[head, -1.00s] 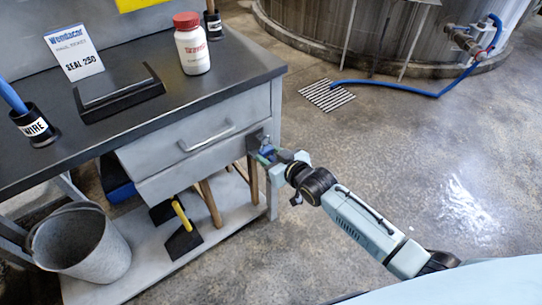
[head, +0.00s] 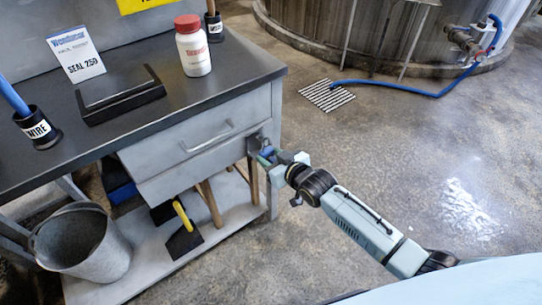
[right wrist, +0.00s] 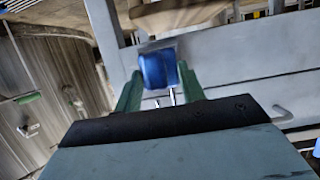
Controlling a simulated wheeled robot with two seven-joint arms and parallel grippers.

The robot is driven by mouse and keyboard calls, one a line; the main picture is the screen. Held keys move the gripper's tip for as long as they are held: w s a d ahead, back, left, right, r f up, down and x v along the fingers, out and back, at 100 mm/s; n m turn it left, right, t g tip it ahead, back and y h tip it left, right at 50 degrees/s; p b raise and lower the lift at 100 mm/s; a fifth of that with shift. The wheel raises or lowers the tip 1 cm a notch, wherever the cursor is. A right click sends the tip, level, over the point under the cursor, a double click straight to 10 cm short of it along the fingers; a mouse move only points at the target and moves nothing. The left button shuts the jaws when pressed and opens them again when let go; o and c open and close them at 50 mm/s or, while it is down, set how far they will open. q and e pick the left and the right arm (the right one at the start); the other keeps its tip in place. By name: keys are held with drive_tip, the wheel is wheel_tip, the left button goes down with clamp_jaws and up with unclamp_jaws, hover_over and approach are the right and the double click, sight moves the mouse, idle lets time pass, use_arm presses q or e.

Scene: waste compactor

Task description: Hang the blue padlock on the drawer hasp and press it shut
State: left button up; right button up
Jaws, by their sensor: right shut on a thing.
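The blue padlock (right wrist: 158,70) is between the green fingers of my right gripper (right wrist: 160,90) in the right wrist view. Part of its metal shackle shows below the blue body there. In the head view, my right gripper (head: 271,157) is at the right end of the drawer (head: 192,140), beside the dark hasp (head: 258,143). The padlock (head: 268,152) shows there as a small blue patch. I cannot tell whether the shackle is through the hasp or whether it is closed. My left gripper is not in view.
A bucket (head: 82,245) stands on the lower shelf.

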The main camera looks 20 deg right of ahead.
drive_tip(key=shift+r, duration=0.1)
idle(0.7)
drive_tip(key=shift+w+a+b, duration=0.25)
drive_tip(key=shift+w, duration=0.4)
drive_tip(key=shift+w+a+b, duration=0.25)
drive_tip(key=shift+w, duration=0.4)
drive_tip(key=shift+w+a+b, duration=0.25)
drive_tip(key=shift+w, duration=0.4)
idle(0.5)
drive_tip(key=shift+f, duration=0.3)
idle(0.4)
drive_tip(key=o, duration=1)
drive_tip(key=shift+o, duration=0.2)
drive_tip(key=shift+c, duration=0.4)
